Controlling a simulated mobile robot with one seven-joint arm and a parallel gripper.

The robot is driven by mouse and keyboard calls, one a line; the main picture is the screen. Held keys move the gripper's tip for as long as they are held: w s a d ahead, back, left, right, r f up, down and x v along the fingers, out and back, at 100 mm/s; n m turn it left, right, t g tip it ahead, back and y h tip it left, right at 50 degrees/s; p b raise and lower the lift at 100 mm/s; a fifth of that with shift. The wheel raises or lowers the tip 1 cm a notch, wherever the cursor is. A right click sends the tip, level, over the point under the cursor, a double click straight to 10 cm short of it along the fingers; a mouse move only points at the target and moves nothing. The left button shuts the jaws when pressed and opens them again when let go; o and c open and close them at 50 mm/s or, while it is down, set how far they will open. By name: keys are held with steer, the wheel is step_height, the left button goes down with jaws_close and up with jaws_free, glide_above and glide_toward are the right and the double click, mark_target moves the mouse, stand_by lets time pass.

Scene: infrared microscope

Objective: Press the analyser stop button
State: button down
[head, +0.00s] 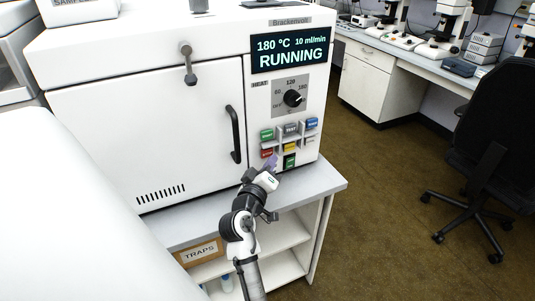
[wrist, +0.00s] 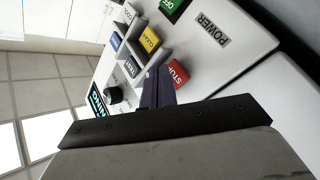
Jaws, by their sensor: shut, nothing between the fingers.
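The analyser (head: 150,120) is a large white cabinet with a display (head: 290,50) reading "180 °C 10 ml/min RUNNING". Its red stop button (head: 267,153) is at the lower left of the button group, under the green start button (head: 267,134). My gripper (head: 271,163) is shut and empty, its purple-grey fingers just below and right of the red button. In the wrist view the red button (wrist: 178,74) shows right beside the fingertips (wrist: 160,73). Whether they touch it I cannot tell. The green start button does not show there, perhaps hidden by the fingers.
Close by are a yellow button (head: 290,147), a green power button (head: 289,161), a blue button (head: 311,123) and a dial (head: 292,98). A black door handle (head: 235,134) stands out to the left. Open floor and a black chair (head: 495,130) lie to the right.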

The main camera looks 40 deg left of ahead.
stand_by(0.7)
steer(key=shift+w+a, duration=0.15)
steer(key=shift+a, duration=0.2)
steer(key=shift+w+a+b, duration=0.2)
steer(key=shift+a+b, duration=0.15)
steer(key=shift+a, duration=0.15)
stand_by(0.5)
stand_by(0.4)
steer(key=shift+s+d, duration=0.4)
steer(key=shift+d, duration=0.45)
steer(key=shift+s+d+p, duration=0.15)
steer(key=shift+s+d, duration=0.15)
steer(key=shift+d, duration=0.5)
steer(key=shift+s+d+p, duration=0.2)
steer(key=shift+s+d, duration=0.1)
steer(key=shift+d, duration=0.45)
steer(key=shift+s+d+p, duration=0.15)
steer(key=shift+s+d, duration=0.15)
steer(key=shift+d, duration=0.5)
